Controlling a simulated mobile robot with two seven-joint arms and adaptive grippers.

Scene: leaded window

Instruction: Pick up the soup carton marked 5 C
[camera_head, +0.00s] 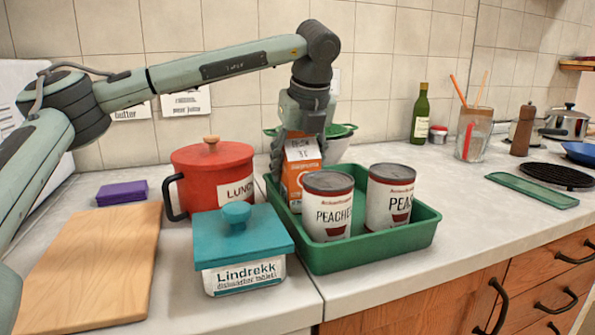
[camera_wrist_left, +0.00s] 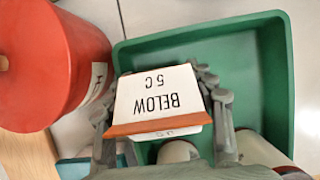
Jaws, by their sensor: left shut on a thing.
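The soup carton (camera_head: 298,180) is orange with a white top and stands upright at the back left of the green tray (camera_head: 372,256). In the left wrist view its white face (camera_wrist_left: 157,97) reads "BELOW 5 C", upside down. My left gripper (camera_head: 297,150) comes down from above and is shut on the carton's upper part. In the left wrist view the fingers of my left gripper (camera_wrist_left: 158,112) lie on both sides of it. The carton's base is partly hidden by a can, so I cannot tell whether it touches the tray floor. My right gripper is not in view.
A red lunch pot (camera_head: 212,178) and a teal-lidded Lindrekk box (camera_head: 242,262) stand close on the left.

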